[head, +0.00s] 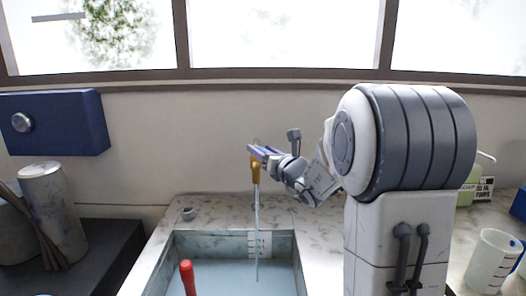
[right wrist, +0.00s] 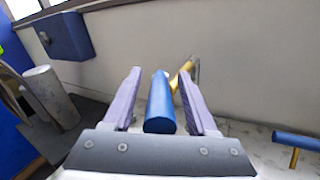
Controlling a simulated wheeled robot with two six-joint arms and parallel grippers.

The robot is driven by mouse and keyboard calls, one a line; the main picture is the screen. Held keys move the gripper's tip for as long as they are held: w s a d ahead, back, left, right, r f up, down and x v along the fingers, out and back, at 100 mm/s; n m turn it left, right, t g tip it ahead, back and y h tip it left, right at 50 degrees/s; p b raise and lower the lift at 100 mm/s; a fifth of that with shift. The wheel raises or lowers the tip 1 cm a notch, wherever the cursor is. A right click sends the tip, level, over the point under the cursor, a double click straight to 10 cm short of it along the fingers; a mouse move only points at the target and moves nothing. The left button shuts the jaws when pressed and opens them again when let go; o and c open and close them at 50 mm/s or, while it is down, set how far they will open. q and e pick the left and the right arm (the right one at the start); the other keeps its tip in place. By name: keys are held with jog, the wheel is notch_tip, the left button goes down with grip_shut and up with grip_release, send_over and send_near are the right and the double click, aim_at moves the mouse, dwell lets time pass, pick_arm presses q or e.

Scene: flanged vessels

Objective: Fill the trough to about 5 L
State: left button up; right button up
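The trough (head: 170,262) is a grey marbled basin at the lower middle of the head view, with pale blue water in it. A white scale plate (head: 258,243) is on its back wall; its figures are too small to read. A brass tap (head: 256,172) stands over it, and a thin stream of water (head: 257,225) runs down into the trough. My right gripper (head: 262,151) is at the top of the tap. In the right wrist view its two purple fingers (right wrist: 160,98) stand apart on either side of the blue tap handle (right wrist: 160,108), with narrow gaps. My left gripper is out of view.
A red handle (head: 187,277) rises at the trough's front left. A second blue handle (right wrist: 297,140) on brass stands at right in the wrist view. A blue wall box (head: 60,122) and grey cylinder (head: 47,205) are left; a clear measuring jug (head: 492,262) is right.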

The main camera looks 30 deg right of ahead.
jog(key=shift+s, duration=0.15)
jog(key=shift+s+f, duration=0.1)
jog(key=shift+s, duration=0.25)
jog(key=s+b, duration=0.2)
jog(key=s, duration=0.7)
jog(key=shift+s, duration=0.25)
dwell(6.3)
